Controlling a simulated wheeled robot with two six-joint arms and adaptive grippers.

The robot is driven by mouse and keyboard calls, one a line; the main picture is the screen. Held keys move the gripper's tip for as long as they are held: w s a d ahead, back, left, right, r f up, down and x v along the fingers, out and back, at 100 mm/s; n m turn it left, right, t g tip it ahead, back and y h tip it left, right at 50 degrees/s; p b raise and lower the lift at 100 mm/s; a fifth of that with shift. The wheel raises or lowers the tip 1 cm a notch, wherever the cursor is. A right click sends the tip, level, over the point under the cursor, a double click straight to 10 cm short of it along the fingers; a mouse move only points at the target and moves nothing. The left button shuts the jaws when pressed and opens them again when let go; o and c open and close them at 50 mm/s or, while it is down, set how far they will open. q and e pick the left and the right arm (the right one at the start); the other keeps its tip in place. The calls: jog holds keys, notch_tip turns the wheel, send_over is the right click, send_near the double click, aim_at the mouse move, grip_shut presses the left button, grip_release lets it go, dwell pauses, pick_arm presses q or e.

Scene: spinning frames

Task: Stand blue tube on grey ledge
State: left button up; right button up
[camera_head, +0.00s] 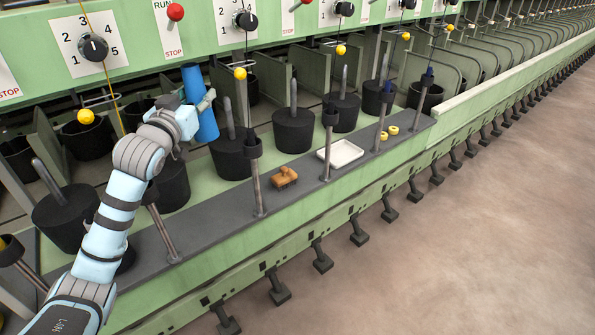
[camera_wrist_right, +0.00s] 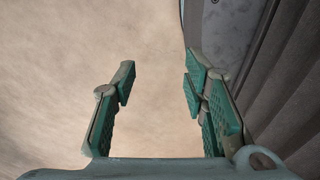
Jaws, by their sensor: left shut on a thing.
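The blue tube (camera_head: 202,112) stands nearly upright, tilted slightly, above the green machine bed between the dark cans in the head view. My left gripper (camera_head: 207,100) is shut on the blue tube at about its middle. The tube's lower end shows behind the ledge area, clear of the grey ledge. The grey ledge (camera_head: 232,218) runs along the front of the machine, from lower left to upper right. My right gripper (camera_wrist_right: 158,90) shows in the right wrist view, its fingers wide apart with nothing between them, over the brown floor.
On the ledge are a wooden brush-like block (camera_head: 284,177), a white tray (camera_head: 340,154) and small yellow rings (camera_head: 393,130). Thin posts (camera_head: 256,180) with dark cups rise from the ledge. Dark cans (camera_head: 293,130) stand behind it.

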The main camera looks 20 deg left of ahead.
notch_tip(320, 180, down, 6)
jog(key=d+b, duration=0.2)
jog(key=b, duration=0.4)
pick_arm(q)
notch_tip(320, 180, down, 27)
jog(key=b, duration=0.9)
jog(key=shift+s+a+r, duration=0.15)
jog(key=shift+s, duration=0.25)
pick_arm(e)
jog(key=w+a+t, duration=0.2)
jog(key=w+a, duration=0.2)
jog(key=w, duration=1)
jog(key=shift+w+r, duration=0.15)
pick_arm(q)
jog(key=o, duration=1)
jog(key=shift+o, duration=0.2)
